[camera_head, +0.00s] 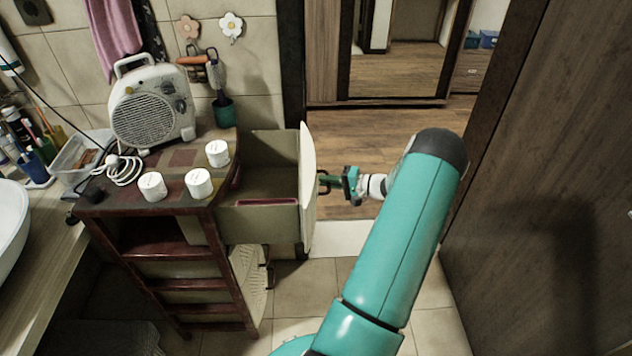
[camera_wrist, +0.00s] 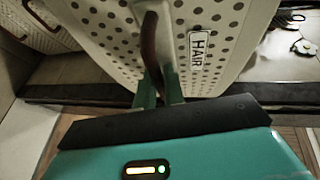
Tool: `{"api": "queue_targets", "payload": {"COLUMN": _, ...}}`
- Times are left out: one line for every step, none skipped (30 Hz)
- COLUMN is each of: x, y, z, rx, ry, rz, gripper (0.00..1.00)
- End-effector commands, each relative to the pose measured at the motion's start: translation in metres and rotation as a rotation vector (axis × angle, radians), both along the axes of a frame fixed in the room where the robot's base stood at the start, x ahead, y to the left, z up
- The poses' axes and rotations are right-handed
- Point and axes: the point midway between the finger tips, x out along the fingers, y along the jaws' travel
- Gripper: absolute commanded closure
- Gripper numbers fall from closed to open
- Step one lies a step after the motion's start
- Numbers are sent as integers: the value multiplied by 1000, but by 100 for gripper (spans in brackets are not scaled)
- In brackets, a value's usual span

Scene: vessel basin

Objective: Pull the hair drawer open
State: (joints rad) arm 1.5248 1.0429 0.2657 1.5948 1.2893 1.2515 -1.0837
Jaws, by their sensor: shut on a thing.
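My gripper (camera_head: 332,182) is at the outer side of that front. In the wrist view my gripper (camera_wrist: 160,93) is shut on the drawer's dark brown handle (camera_wrist: 150,40), with a green finger on each side of it.
Several white rolls or jars, such as one (camera_head: 199,183), stand on the cabinet top (camera_head: 160,205) beside a fan heater (camera_head: 150,105). A sink is at the left edge. A lower cabinet front (camera_head: 250,285) stands out below the drawer. A brown wooden door (camera_head: 550,180) is on the right.

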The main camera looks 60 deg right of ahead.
Motion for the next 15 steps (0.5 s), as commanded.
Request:
{"api": "queue_targets", "payload": {"x": -2, "y": -1, "z": 0, "rx": 0, "ry": 1, "rz": 0, "gripper": 100}}
{"api": "queue_targets", "payload": {"x": -3, "y": -2, "z": 0, "rx": 0, "ry": 1, "rz": 1, "gripper": 100}}
{"api": "queue_targets", "payload": {"x": -4, "y": -2, "z": 0, "rx": 0, "ry": 0, "rz": 1, "gripper": 100}}
{"api": "queue_targets", "payload": {"x": -4, "y": -3, "z": 0, "rx": 0, "ry": 0, "rz": 1, "gripper": 100}}
{"api": "queue_targets", "payload": {"x": -4, "y": -3, "z": 0, "rx": 0, "ry": 0, "rz": 1, "gripper": 100}}
{"api": "queue_targets", "payload": {"x": -4, "y": -3, "z": 0, "rx": 0, "ry": 0, "rz": 1, "gripper": 100}}
{"api": "queue_targets", "payload": {"x": -4, "y": -3, "z": 0, "rx": 0, "ry": 0, "rz": 1, "gripper": 100}}
{"api": "queue_targets", "payload": {"x": -4, "y": -3, "z": 0, "rx": 0, "ry": 0, "rz": 1, "gripper": 100}}
{"api": "queue_targets", "payload": {"x": -4, "y": -3, "z": 0, "rx": 0, "ry": 0, "rz": 1, "gripper": 100}}
{"api": "queue_targets", "payload": {"x": -4, "y": -3, "z": 0, "rx": 0, "ry": 0, "rz": 1, "gripper": 100}}
{"api": "queue_targets", "payload": {"x": -4, "y": -3, "z": 0, "rx": 0, "ry": 0, "rz": 0, "gripper": 100}}
{"api": "queue_targets", "payload": {"x": -4, "y": -3, "z": 0, "rx": 0, "ry": 0, "rz": 0, "gripper": 100}}
{"api": "queue_targets", "payload": {"x": -4, "y": -3, "z": 0, "rx": 0, "ry": 0, "rz": 0, "gripper": 100}}
{"api": "queue_targets", "payload": {"x": -4, "y": -3, "z": 0, "rx": 0, "ry": 0, "rz": 0, "gripper": 85}}
{"api": "queue_targets", "payload": {"x": -4, "y": -3, "z": 0, "rx": 0, "ry": 0, "rz": 0, "gripper": 78}}
